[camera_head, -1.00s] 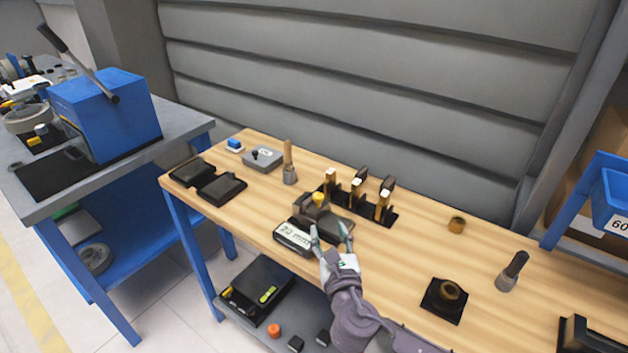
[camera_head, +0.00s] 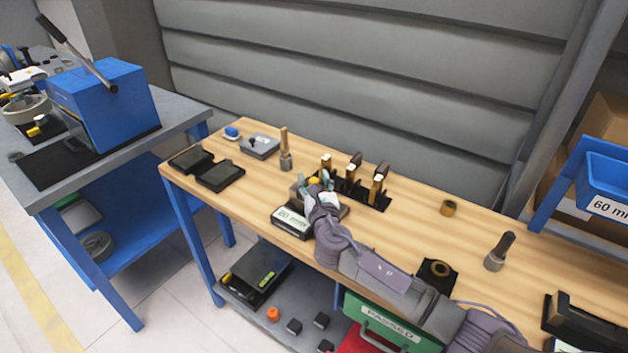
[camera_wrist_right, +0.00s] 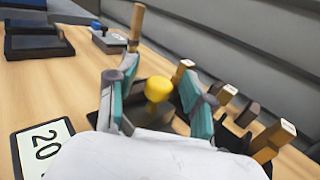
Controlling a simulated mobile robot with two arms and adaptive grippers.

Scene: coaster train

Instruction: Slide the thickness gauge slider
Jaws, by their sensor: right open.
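The thickness gauge (camera_head: 291,222) lies on the wooden bench, with a label reading 20 mm at its front. In the right wrist view the label (camera_wrist_right: 44,148) shows at the lower left. The gauge's yellow knob (camera_wrist_right: 158,88) stands between the two fingers of my right gripper (camera_wrist_right: 158,92), with gaps on both sides. My right gripper is open and also shows over the gauge in the head view (camera_head: 316,186). It hides much of the gauge body there. My left gripper is not in view.
A black rack with several wooden-handled tools (camera_head: 376,190) stands just right of the gauge. Black trays (camera_head: 220,175), a grey box (camera_head: 260,145) and an upright wooden-handled tool (camera_head: 285,150) are to the left. A brass ring (camera_head: 449,208) and a dark-handled stamp (camera_head: 499,252) are to the right.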

